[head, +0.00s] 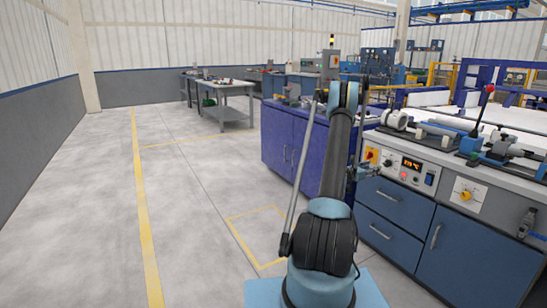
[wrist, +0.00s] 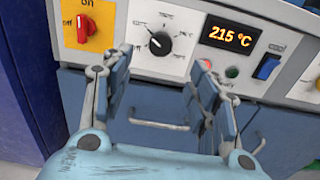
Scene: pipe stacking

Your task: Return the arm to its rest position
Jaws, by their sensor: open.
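My arm stands folded upright in the middle of the head view, in front of the workbench. My gripper (wrist: 163,95) is open and empty in the wrist view, its two fingers apart with only the bench front between and behind them. In the head view the gripper (head: 366,172) is small and partly hidden behind my arm, close to the control panel. The control panel (wrist: 180,72) has a red switch on a yellow plate (wrist: 84,25), a black dial (wrist: 160,43) and a display (wrist: 231,36) reading 215 °C.
The workbench (head: 440,215) with blue drawers stands close on the right, with pipe fittings (head: 397,118) and clamps on top. A dark blue cabinet (head: 285,140) stands behind my arm. Open floor (head: 85,200) lies to the left, and a grey table (head: 222,95) stands farther back.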

